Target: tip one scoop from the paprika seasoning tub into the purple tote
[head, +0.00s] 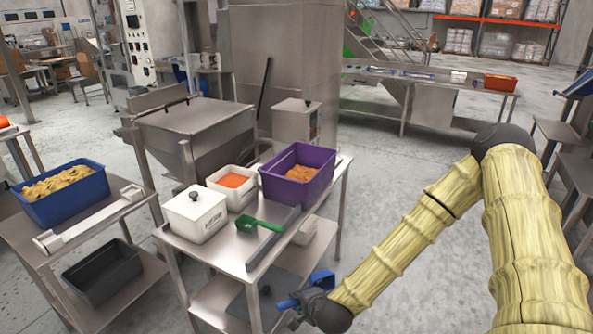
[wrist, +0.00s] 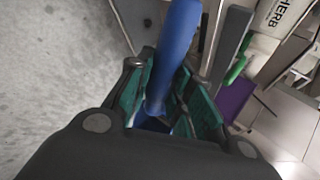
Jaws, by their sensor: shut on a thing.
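My gripper (head: 300,299) is shut on a blue scoop (head: 321,279), low in front of the steel table's right front side and apart from it. In the wrist view the scoop's blue handle (wrist: 176,60) runs between my fingers; whether its bowl holds anything cannot be seen. An open white tub (head: 230,199) with orange-red powder (head: 232,181), likely the paprika seasoning, stands at the table's back. The purple tote (head: 283,190) is right of it, with orange-brown pieces inside. It shows partly in the wrist view (wrist: 234,100).
A lidded white tub (head: 194,216) stands at the table's front left; its label reads HERB in the wrist view (wrist: 290,15). A green scoop (head: 258,225) and a grey bar (head: 273,240) lie on the table. A blue tote (head: 65,208) of chips stands left. Floor is clear right.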

